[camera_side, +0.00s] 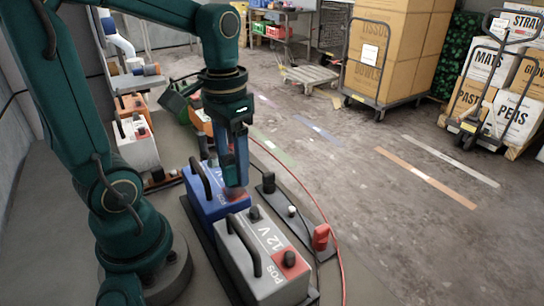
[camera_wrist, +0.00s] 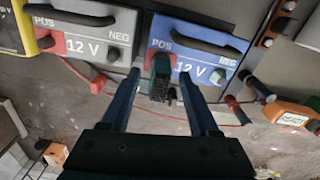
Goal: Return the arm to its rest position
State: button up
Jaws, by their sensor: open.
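My gripper (camera_side: 235,184) points down over the near end of the blue battery (camera_side: 203,208) in the side view. In the wrist view my gripper (camera_wrist: 160,77) has its two fingers well apart. A teal block with a dark bristly end (camera_wrist: 160,80) shows between them, by the POS corner of the blue battery (camera_wrist: 190,36). The fingers do not appear to press on it; whether they touch the battery I cannot tell. The grey battery (camera_side: 235,267) stands beside the blue one, with a black handle and a red terminal.
An orange device (camera_wrist: 290,112) lies at right in the wrist view. Loaded carts (camera_side: 385,50) stand across the floor. Space above the bench's right side looks clear.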

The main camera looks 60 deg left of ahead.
jog(key=n, duration=0.3)
jog(key=shift+n, duration=0.4)
jog(key=n, duration=0.3)
jog(key=shift+n, duration=0.4)
jog(key=m, duration=0.8)
jog(key=shift+r+m, duration=0.1)
jog(key=shift+m, duration=0.3)
jog(key=n, duration=0.3)
jog(key=shift+n, duration=0.4)
jog(key=n, duration=0.4)
